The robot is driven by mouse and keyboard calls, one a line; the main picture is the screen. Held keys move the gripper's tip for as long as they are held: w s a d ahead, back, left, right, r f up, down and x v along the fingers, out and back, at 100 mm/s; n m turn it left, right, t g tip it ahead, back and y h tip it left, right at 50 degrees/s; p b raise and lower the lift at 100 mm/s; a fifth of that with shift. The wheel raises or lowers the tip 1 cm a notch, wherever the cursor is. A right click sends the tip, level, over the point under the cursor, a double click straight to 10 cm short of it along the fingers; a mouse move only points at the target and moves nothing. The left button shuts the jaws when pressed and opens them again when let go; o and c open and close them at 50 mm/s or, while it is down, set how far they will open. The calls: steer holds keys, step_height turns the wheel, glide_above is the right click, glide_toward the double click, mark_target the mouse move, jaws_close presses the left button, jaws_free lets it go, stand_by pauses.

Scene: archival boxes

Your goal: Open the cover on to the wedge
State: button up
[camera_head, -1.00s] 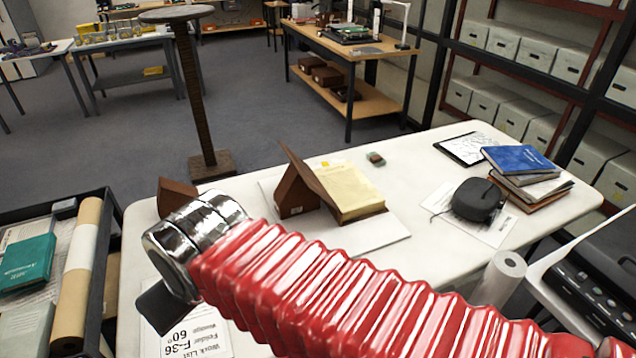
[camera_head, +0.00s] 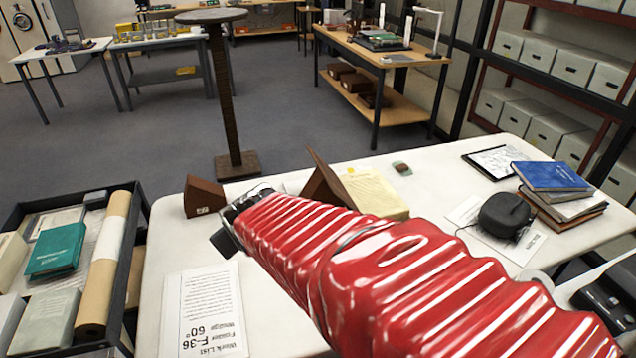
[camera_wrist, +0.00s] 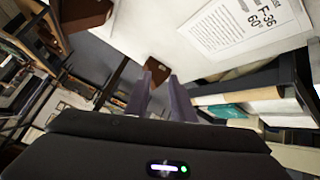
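A book with a cream page (camera_head: 376,191) lies on the white table. Its brown cover (camera_head: 327,172) stands tilted up on the left, leaning towards or against a brown wedge (camera_head: 316,190); my arm hides their lower parts and any contact. A second, smaller brown wedge (camera_head: 204,197) stands apart to the left on the table.
A printed work list (camera_head: 205,310) lies at the table's front left. Headphones or a black case (camera_head: 506,214), a blue-topped book stack (camera_head: 555,182) and a tablet (camera_head: 497,160) are on the right. A cart (camera_head: 137,254) with books and a roll stands left.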

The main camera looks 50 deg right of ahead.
steer(key=w+d+f+t+h, duration=0.1)
steer(key=w+d+f+h, duration=0.2)
steer(key=d, duration=0.8)
steer(key=n+t+h, duration=0.1)
steer(key=t+h, duration=0.2)
steer(key=t, duration=0.3)
glide_toward(334, 188)
steer(key=v, duration=0.4)
steer(key=shift+s+d+f, duration=0.1)
steer(key=shift+d, duration=0.1)
steer(key=x, duration=1.4)
steer(key=shift+a, duration=0.2)
steer(key=shift+c, duration=0.2)
